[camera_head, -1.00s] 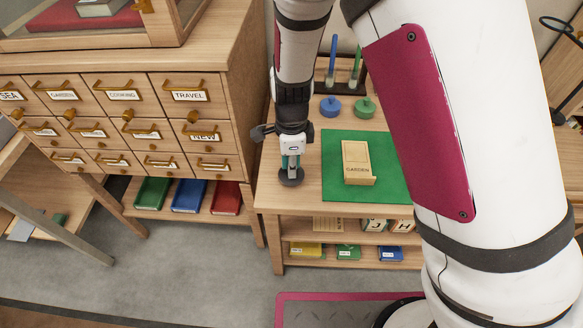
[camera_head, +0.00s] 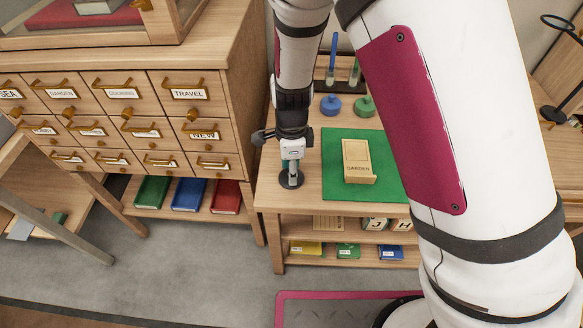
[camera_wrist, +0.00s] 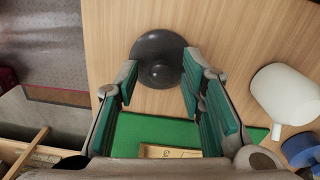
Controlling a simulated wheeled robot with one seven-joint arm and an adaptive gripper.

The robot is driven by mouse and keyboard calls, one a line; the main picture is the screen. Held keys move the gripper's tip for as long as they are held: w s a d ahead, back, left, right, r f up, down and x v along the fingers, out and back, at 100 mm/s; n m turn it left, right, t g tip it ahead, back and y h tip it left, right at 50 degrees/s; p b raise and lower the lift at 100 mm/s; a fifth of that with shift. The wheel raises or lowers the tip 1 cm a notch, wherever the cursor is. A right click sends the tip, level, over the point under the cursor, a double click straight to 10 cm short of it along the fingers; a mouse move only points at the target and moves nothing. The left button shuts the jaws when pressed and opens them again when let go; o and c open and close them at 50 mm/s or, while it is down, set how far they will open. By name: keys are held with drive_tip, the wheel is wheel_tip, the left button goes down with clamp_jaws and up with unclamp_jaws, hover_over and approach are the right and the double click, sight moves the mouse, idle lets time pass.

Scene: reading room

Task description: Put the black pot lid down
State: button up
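The black pot lid (camera_head: 291,180) is a round dark disc on the wooden table, near its left front corner. In the wrist view the lid (camera_wrist: 158,48) shows its round knob, which lies between my fingertips. My gripper (camera_wrist: 161,72) is open, with its green-padded fingers spread apart and a gap on each side of the knob. In the head view my gripper (camera_head: 291,170) points down right over the lid and hides part of it.
A green mat (camera_head: 334,189) with a wooden GARDEN box (camera_head: 357,160) lies to the right. A white mug (camera_wrist: 288,95) stands near the lid. Blue (camera_head: 330,104) and green (camera_head: 364,105) pots are behind. A drawer cabinet (camera_head: 190,95) stands left.

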wheel_tip(320, 180, up, 12)
drive_tip(key=p, duration=0.1)
drive_tip(key=shift+p, duration=0.3)
drive_tip(key=s+d+r+n+t+y, duration=0.1)
drive_tip(key=s+d+r+n, duration=0.3)
drive_tip(key=d+r, duration=0.3)
drive_tip(key=s+d+r+n+y, duration=0.1)
drive_tip(key=s+d+r+n, duration=0.35)
drive_tip(key=r, duration=0.35)
drive_tip(key=s+d+r+n+t+h, duration=0.1)
drive_tip(key=s+d+r+n, duration=0.1)
drive_tip(key=s+d+n, duration=0.2)
drive_tip(key=s+d+r+n+t+h, duration=0.1)
drive_tip(key=s+d+n, duration=0.3)
drive_tip(key=s, duration=0.6)
drive_tip(key=shift+d+r+t, duration=0.4)
drive_tip(key=shift+r, duration=0.4)
drive_tip(key=shift+r, duration=0.1)
